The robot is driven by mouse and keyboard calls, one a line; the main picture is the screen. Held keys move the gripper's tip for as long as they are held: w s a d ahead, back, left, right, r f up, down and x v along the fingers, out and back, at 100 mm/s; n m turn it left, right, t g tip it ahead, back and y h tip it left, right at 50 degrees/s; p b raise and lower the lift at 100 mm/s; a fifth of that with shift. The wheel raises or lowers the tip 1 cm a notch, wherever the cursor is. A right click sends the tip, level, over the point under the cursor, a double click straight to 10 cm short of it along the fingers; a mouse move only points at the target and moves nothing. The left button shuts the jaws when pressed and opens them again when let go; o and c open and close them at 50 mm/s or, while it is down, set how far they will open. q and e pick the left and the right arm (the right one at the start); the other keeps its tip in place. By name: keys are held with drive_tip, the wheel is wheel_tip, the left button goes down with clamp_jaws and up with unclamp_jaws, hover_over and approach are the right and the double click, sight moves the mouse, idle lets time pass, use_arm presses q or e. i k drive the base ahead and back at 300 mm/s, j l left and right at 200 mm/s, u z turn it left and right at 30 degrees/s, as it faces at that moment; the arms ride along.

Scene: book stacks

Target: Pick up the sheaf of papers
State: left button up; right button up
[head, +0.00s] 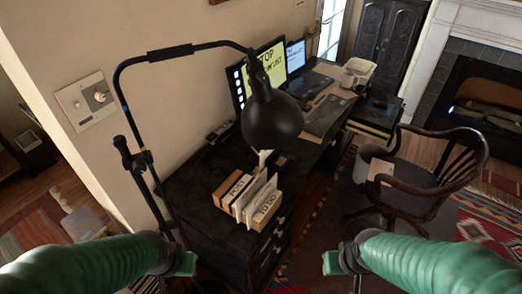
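White papers stand upright in a small wooden desk organizer (265,215) with lettered fronts, one reading "TO DO". The organizer sits on the near end of the dark desk. A pale sheet or stack of papers (383,169) also shows at the chair seat; I cannot tell which of these is the sheaf. My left gripper (187,263) is at the lower left, in front of and left of the organizer. My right gripper (331,263) is at the lower right, nearer to me than the chair. Neither appears to touch any papers, and their finger gaps are not clear.
A black lamp (273,120) hangs over the desk (185,190), its stand rising left of the organizer. Monitors (268,65) and a keyboard (327,115) are farther back. A wooden armchair (465,155) stands right of the desk. A fireplace (485,95) is at the far right.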

sight(263, 154)
drive_tip(key=i+l+u, duration=0.1)
drive_tip(key=l+u, duration=0.25)
drive_tip(key=i+l+u, duration=0.1)
drive_tip(key=u, duration=0.25)
drive_tip(key=l+u, duration=0.35)
